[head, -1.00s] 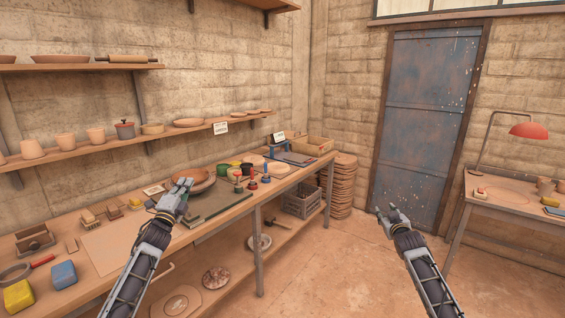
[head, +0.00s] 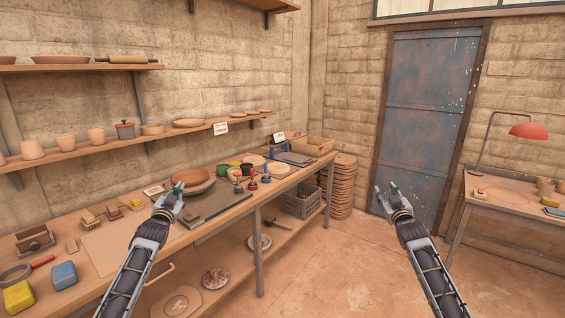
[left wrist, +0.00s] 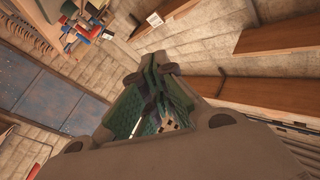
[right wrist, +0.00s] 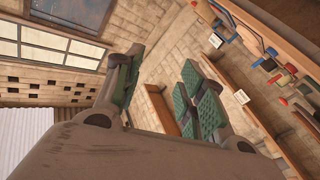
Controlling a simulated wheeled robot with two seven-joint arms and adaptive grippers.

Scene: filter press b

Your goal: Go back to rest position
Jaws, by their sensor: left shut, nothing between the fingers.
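My left gripper (head: 170,195) is raised in front of the workbench (head: 262,203), near a brown bowl (head: 192,178) in the head view. Its fingers are together and empty; the left wrist view shows the green pads meeting (left wrist: 155,95). My right gripper (head: 387,190) is held up over the open floor in front of the blue door (head: 425,110). Its fingers stand apart with nothing between them, as the right wrist view also shows (right wrist: 160,90).
The bench holds several tools, a yellow block (head: 18,296) and a blue sponge (head: 64,274). Shelves with pots (head: 65,141) hang above it. A side table with a red lamp (head: 528,131) stands at the right. The floor (head: 320,270) between is clear.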

